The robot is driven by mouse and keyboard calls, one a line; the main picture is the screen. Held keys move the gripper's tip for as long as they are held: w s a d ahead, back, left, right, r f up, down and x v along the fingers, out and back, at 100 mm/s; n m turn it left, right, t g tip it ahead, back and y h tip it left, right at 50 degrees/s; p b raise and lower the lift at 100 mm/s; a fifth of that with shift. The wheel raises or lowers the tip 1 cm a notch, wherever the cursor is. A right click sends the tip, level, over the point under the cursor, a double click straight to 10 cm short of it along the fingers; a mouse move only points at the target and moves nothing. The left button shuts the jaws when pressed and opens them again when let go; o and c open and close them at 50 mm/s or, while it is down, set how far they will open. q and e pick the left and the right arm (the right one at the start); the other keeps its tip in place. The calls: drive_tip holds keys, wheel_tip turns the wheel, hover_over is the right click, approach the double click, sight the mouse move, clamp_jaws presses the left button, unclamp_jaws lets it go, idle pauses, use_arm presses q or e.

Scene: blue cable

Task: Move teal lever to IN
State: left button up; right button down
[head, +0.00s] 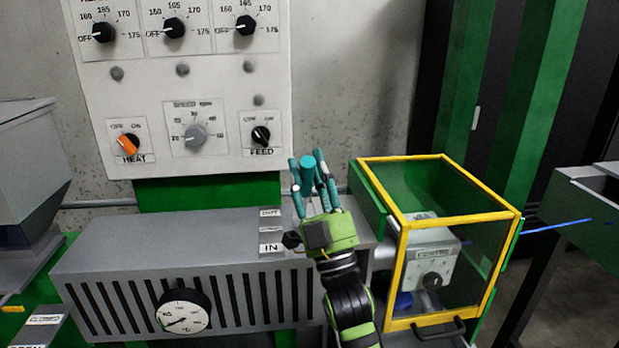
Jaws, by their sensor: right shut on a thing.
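The teal lever (307,166) stands up from the top of the grey vented housing, its rounded top showing between my right gripper's fingers. My right gripper (311,182), with a green body and teal-and-black fingers, reaches up from below and is shut on the lever. The lever's lower part is hidden behind the gripper. To the left of the gripper, an IN label (270,248) is on the near edge of the housing, and another small label (270,213), hard to read, lies behind it. My left gripper is out of view.
A yellow-framed clear guard box (402,270) stands close to the right of my right arm. A control panel (215,85) with several knobs rises behind. A round dial (184,311) is on the housing front. The housing top (160,240) left of the labels is clear.

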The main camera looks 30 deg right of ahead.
drive_tip(key=shift+f, duration=0.15)
drive_tip(key=c, duration=0.8)
unclamp_jaws()
drive_tip(key=shift+s+a, duration=0.1)
drive_tip(key=shift+s, duration=0.05)
drive_tip(key=v, duration=1.1)
drive_tip(key=shift+s+f, duration=0.25)
drive_tip(key=shift+f, duration=0.05)
